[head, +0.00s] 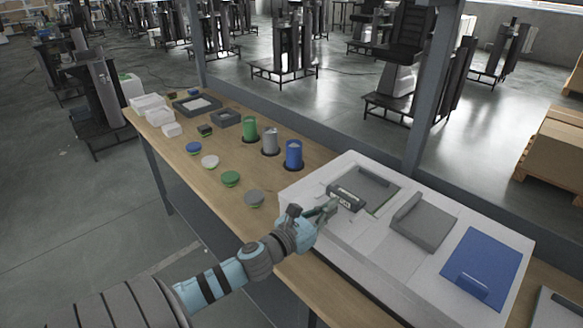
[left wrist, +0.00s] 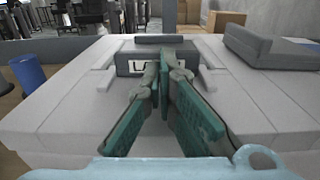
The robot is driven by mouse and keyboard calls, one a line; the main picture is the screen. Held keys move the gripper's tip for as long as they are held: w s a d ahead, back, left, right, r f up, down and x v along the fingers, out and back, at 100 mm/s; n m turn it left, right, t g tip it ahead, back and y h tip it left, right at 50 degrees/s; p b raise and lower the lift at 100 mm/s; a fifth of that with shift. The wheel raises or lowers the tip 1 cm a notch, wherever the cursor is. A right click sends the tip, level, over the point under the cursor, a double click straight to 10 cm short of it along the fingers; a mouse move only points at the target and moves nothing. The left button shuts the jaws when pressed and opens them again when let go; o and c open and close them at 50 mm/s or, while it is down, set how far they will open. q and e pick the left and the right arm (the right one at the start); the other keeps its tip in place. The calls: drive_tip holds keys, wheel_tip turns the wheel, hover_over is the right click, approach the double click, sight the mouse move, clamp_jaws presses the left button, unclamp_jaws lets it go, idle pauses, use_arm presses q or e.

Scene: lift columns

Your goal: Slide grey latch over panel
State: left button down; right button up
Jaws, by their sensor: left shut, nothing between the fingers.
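A white fixture box (head: 350,245) stands at the right of the wooden table. On its left part lies a flat grey panel (head: 372,186) with a green edge. A dark grey bar-shaped piece with a white label (head: 346,196) sits at the panel's near-left side; it also shows in the left wrist view (left wrist: 126,66). I cannot tell for sure which grey piece is the latch. My left gripper (head: 331,207) is shut and empty, its tips close by the labelled bar; in the left wrist view its green fingers (left wrist: 164,66) partly cover the bar. I cannot tell whether they touch.
A grey raised piece (head: 424,222) and a blue panel with a handle (head: 483,266) sit further right on the box. Green (head: 250,129), grey (head: 270,141) and blue (head: 294,154) cylinders stand left of it. Small round pieces and trays lie further left. Table front is partly clear.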

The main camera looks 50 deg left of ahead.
use_arm(q)
drive_tip(key=s+b, duration=0.1)
drive_tip(key=s, duration=1)
drive_tip(key=shift+s+r+b, duration=0.15)
drive_tip(key=shift+s+b, duration=0.1)
drive_tip(key=shift+b, duration=0.1)
drive_tip(key=shift+w+a, duration=0.1)
